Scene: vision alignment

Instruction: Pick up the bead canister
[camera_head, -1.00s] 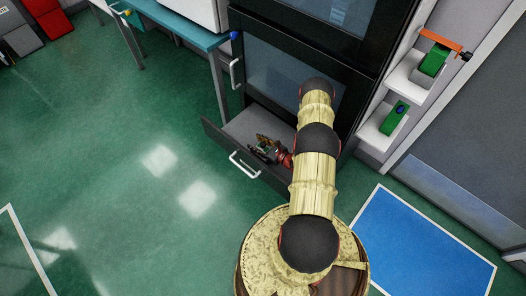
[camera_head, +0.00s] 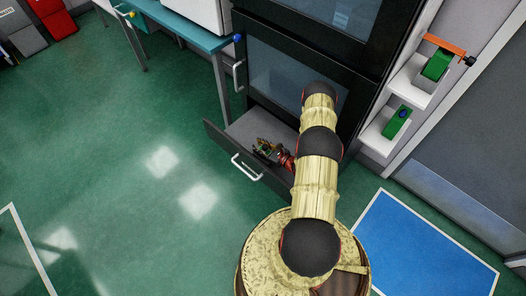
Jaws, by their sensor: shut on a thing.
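My gripper (camera_head: 264,148) is low inside the open drawer at the foot of the black cabinet, close behind the drawer's front panel. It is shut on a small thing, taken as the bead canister.
The open drawer (camera_head: 242,131) has a white handle (camera_head: 246,167) and bare grey floor to the left. The cabinet's glass door (camera_head: 285,68) stands just above. A teal table (camera_head: 190,27) is at the left. White shelves (camera_head: 408,88) hold green things at the right.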

